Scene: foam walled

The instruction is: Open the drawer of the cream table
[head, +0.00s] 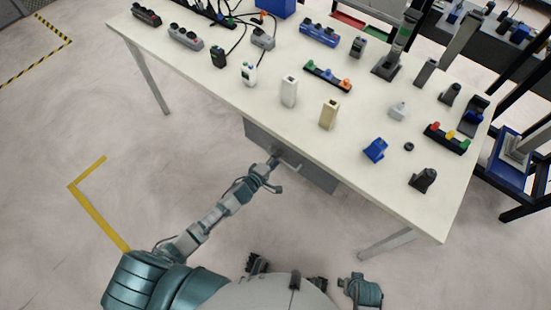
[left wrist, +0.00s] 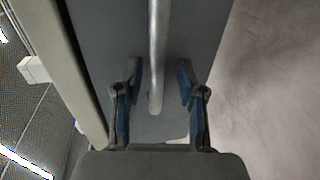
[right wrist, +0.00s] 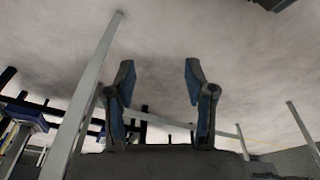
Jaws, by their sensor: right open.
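The cream table (head: 235,85) stands ahead, its top covered with small items. A grey drawer (head: 318,176) hangs under its near edge and looks closed. A bar handle (head: 291,164) is on its front. My left gripper (head: 272,170) is at the left part of the drawer front, by the handle. In the left wrist view, its fingers (left wrist: 158,72) are open, one on each side of the handle (left wrist: 156,45), with gaps showing between. The grey drawer front (left wrist: 103,45) lies behind them. My right gripper (right wrist: 157,75) is open and empty, pointing at bare floor.
A table leg (head: 388,243) stands at the right and another (head: 147,75) at the left. Black racks with a blue bin (head: 505,160) stand beyond the right edge. The floor (head: 110,120) before the table is clear, with yellow tape (head: 98,215).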

